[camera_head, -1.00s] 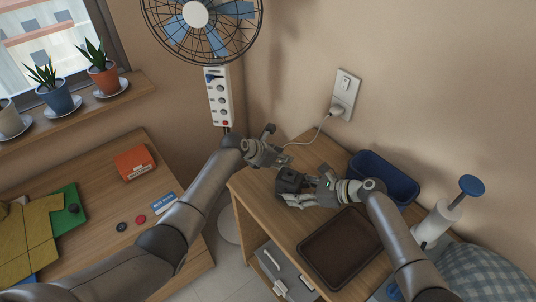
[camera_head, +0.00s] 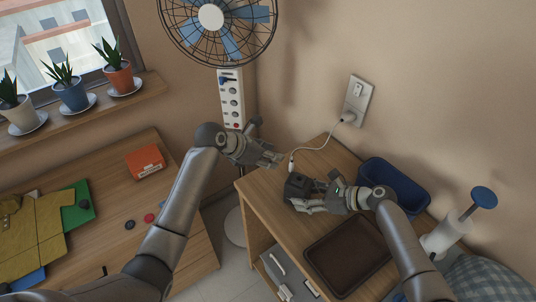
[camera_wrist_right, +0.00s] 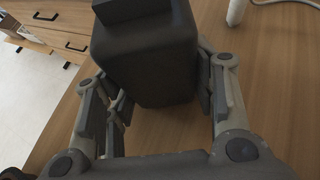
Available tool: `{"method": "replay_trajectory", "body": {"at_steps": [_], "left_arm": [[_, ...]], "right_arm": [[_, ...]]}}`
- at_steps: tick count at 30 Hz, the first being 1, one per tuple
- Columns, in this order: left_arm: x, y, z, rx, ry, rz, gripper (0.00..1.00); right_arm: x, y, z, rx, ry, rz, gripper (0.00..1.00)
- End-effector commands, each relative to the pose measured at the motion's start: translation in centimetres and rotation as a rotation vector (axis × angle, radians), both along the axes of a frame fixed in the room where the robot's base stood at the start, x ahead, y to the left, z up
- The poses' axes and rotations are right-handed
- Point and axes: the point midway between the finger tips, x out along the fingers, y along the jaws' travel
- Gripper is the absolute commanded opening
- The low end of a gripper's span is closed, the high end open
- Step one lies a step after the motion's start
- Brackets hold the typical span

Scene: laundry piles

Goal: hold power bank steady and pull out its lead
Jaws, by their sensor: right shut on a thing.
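The power bank (camera_head: 298,184) is a dark, block-shaped thing on the wooden desk, and it fills the upper middle of the right wrist view (camera_wrist_right: 145,55). My right gripper (camera_head: 318,196) is shut on it, with a finger on either side. The white lead (camera_head: 318,148) runs from the wall socket down to the desk. Its white plug end (camera_head: 291,166) is just behind the power bank; in the right wrist view the plug (camera_wrist_right: 236,12) is apart from it. My left gripper (camera_head: 274,158) is left of the plug, looks open and empty, and is clear of the lead.
A brown tray (camera_head: 312,247) lies in front of my right gripper. The fan (camera_head: 211,18) stands behind my left arm. The wall socket (camera_head: 355,101) is at the back.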

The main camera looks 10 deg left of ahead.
Motion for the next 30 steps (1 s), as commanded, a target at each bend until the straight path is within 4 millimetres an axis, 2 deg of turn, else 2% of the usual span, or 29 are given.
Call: {"method": "replay_trajectory", "body": {"at_steps": [13,14,19,30], "left_arm": [[-0.17,0.2,0.24,0.0,0.0,0.0,0.35],[-0.16,0.19,0.23,0.0,0.0,0.0,0.35],[-0.15,0.19,0.24,0.0,0.0,0.0,0.35],[-0.15,0.19,0.26,0.0,0.0,0.0,0.35]], "right_arm": [[-0.1,-0.05,-0.2,-0.004,0.002,0.001,0.38],[-0.09,-0.05,-0.2,-0.004,0.002,0.001,0.54],[-0.06,-0.04,-0.13,-0.003,0.001,0.001,0.76],[-0.05,-0.19,0.05,-0.001,0.0,0.0,0.77]]}}
